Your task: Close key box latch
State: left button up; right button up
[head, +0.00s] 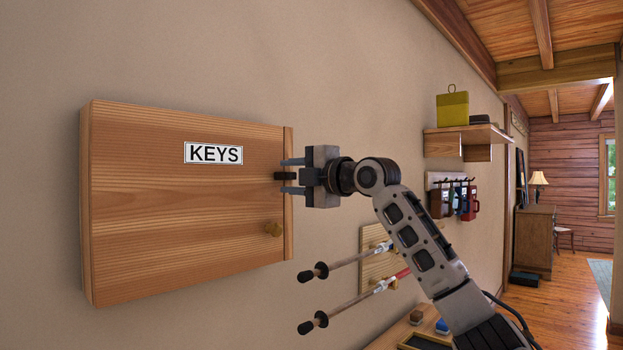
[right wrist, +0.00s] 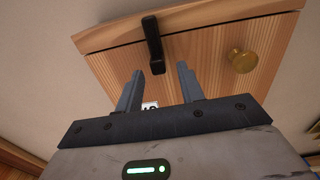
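The wooden key box (head: 180,220) hangs on the wall at the left of the head view. Its door carries a KEYS label and a brass knob (head: 273,229), and looks closed against the frame strip at its right edge. The black latch (head: 285,176) sits across that edge; it also shows in the right wrist view (right wrist: 153,45). My right gripper (head: 292,176) is at the latch with its fingers apart, one above and one below it. In the right wrist view the latch's near end lies between the fingertips (right wrist: 160,72), with gaps beside it. My left gripper is not in view.
Two trekking poles (head: 345,264) hang from a wooden board (head: 375,252) below my right arm. A shelf (head: 465,138) with a yellow tin and a rack of mugs (head: 455,200) are farther along the wall. A small table (head: 400,332) stands below.

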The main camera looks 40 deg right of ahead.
pick_arm(q)
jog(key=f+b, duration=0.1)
jog(key=b, duration=0.2)
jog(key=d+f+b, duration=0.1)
jog(key=b, duration=0.2)
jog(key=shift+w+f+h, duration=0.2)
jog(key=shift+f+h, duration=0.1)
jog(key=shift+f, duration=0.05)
pick_arm(e)
jog(key=s+d, duration=0.1)
jog(key=s, duration=1.4)
jog(key=shift+s+d, duration=0.15)
jog(key=shift+s, duration=0.15)
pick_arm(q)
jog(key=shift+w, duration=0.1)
pick_arm(e)
jog(key=shift+w, duration=0.1)
